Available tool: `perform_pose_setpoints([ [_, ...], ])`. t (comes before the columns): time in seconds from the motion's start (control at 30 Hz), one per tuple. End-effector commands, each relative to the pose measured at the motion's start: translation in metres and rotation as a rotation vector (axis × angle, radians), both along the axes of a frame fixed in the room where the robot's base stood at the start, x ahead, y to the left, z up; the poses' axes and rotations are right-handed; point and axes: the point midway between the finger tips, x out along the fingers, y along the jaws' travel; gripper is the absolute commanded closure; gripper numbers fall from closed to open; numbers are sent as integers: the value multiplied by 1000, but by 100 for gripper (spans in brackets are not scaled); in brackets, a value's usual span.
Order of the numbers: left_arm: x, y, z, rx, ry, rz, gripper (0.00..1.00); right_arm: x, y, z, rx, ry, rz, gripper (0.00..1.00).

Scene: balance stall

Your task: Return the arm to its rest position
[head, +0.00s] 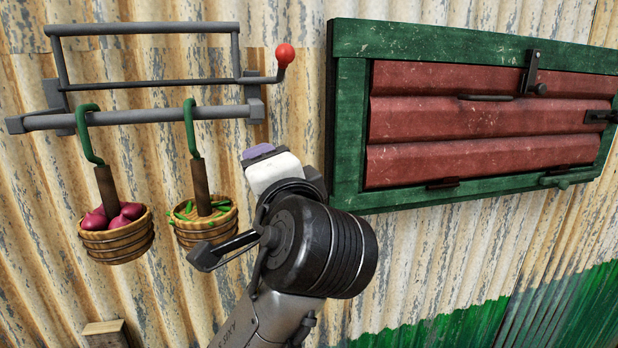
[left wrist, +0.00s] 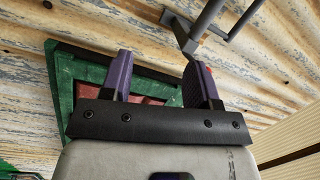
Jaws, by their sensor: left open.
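My left gripper (head: 259,152) is raised in front of the wall, between the basket rack and the shutter. Its purple fingers also show in the left wrist view (left wrist: 160,80), spread apart with nothing held between them. My left arm rises from the bottom middle of the head view with its elbow bent. My right gripper is not in view.
A grey rack (head: 150,117) with a red-knobbed lever (head: 284,55) is close above left of the gripper. Green hooks carry a basket of onions (head: 117,240) and a basket of green pods (head: 205,230). A red shutter in a green frame (head: 349,130) is to the right.

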Motion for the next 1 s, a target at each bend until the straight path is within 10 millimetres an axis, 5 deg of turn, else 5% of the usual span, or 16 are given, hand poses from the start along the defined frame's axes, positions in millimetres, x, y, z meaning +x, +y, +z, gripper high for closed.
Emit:
perform_pose_setpoints([
  [0.2,-25,2,20,-397,-174,-207,45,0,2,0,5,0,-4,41],
  [0.37,-37,13,3,-700,-210,-351,45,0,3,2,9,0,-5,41],
  [0.67,-46,51,-105,-1067,-81,-443,45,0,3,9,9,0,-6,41],
  [1.0,-92,104,-283,-1207,189,-287,45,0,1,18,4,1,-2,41],
])
